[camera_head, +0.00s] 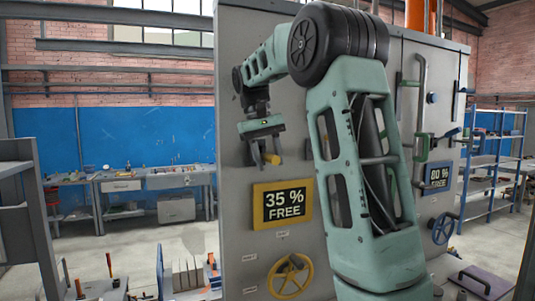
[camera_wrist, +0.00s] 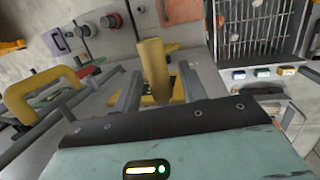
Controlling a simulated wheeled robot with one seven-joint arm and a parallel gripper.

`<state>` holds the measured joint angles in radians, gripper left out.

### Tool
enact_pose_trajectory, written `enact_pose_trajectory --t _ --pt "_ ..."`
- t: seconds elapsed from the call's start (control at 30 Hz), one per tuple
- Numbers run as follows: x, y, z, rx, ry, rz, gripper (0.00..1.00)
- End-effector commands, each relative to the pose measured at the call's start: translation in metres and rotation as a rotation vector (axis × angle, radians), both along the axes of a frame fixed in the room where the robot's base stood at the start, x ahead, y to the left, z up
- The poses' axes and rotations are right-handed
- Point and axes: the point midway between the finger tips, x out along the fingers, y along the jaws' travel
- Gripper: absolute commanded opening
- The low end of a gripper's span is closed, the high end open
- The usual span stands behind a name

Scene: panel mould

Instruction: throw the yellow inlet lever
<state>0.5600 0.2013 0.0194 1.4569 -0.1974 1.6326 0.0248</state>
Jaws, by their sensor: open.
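The yellow inlet lever (camera_head: 271,158) sticks out from the grey panel, above the 35 % FREE display. It also shows in the wrist view (camera_wrist: 152,62) as a thick yellow grip on a yellow base. My gripper (camera_head: 264,148) is at the lever in the head view. In the wrist view my gripper (camera_wrist: 158,78) is open, with one finger on each side of the lever. I see gaps between the fingers and the grip, so it is not clamped. The lower part of the lever is partly hidden behind my gripper's body.
A display reading 35 % FREE (camera_head: 284,206) and a yellow handwheel (camera_head: 290,276) sit below the lever. A blue handwheel (camera_head: 443,228) is farther right. In the wrist view a yellow loop handle (camera_wrist: 45,90) is on the left and a barred box (camera_wrist: 258,28) on the right.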

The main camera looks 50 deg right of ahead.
Motion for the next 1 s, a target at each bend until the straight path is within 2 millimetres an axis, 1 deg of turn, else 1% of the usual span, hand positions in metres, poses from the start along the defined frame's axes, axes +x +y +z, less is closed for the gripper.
enact_pose_trajectory --t 0.13,0.27,0.5,0.77,0.9,1.0 --pt "0.003 0.000 0.007 -0.001 -0.002 0.000 0.42" --pt "0.007 0.002 0.023 -0.002 -0.003 0.000 0.42" --pt "0.017 0.006 0.064 -0.002 -0.003 0.002 0.42" --pt "0.024 0.009 0.105 0.000 -0.001 0.001 0.42" --pt "0.026 0.010 0.115 -0.001 -0.001 0.000 0.42" --pt "0.027 0.011 0.117 -0.001 -0.002 0.000 0.42"
